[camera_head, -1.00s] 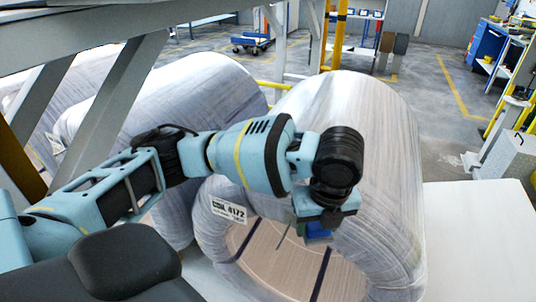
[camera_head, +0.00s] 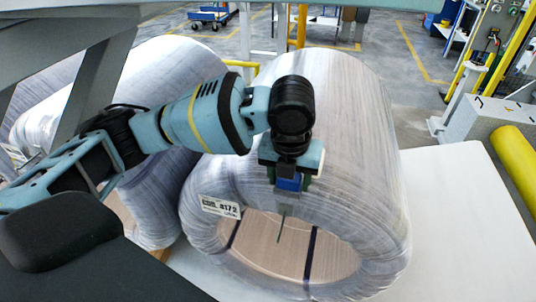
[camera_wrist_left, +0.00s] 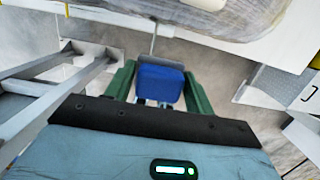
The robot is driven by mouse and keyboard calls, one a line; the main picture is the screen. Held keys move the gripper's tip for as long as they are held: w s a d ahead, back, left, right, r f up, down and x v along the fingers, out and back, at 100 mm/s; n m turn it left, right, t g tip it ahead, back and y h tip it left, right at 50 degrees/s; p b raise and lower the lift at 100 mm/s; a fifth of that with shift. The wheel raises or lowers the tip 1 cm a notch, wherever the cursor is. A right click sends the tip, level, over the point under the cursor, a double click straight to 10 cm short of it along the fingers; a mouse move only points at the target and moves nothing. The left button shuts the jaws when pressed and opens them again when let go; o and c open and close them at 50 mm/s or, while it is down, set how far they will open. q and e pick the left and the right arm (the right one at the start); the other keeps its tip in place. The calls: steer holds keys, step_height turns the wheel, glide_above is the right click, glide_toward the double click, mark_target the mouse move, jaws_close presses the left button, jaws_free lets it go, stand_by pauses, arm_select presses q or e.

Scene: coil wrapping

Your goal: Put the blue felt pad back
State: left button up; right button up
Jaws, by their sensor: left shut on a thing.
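My left gripper (camera_head: 289,180) reaches in from the left, pointing down in front of the near wrapped coil. It is shut on a blue block (camera_head: 289,184), the only blue pad-like thing at hand. In the left wrist view the blue block (camera_wrist_left: 161,83) sits between the two green fingers, and a thin grey rod sticks out beyond it. The head view shows this rod hanging down before the coil's opening. Whether the rod touches the coil cannot be told. My right gripper is out of view.
The near coil (camera_head: 340,120), in whitish wrap with a label (camera_head: 220,207), stands on a pale surface (camera_head: 460,215). A second wrapped coil (camera_head: 130,90) is close on its left. Grey beams cross the upper left. A yellow roller or post (camera_head: 515,165) is at the right.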

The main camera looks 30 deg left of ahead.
arm_select(q)
steer(key=w+a, duration=0.3)
steer(key=w+a+f, duration=0.1)
steer(key=w+a, duration=0.2)
steer(key=w, duration=0.1)
steer(key=w+a, duration=0.4)
steer(key=shift+a+f+b, duration=0.1)
steer(key=shift+f+b, duration=0.1)
steer(key=shift+b, duration=0.2)
steer(key=shift+w+a, duration=0.1)
steer(key=shift+w, duration=0.05)
steer(key=shift+w+a, duration=0.2)
steer(key=shift+f, duration=1.75)
steer(key=shift+f, duration=0.1)
steer(key=o, duration=0.5)
steer(key=shift+f, duration=0.1)
steer(key=o, duration=0.5)
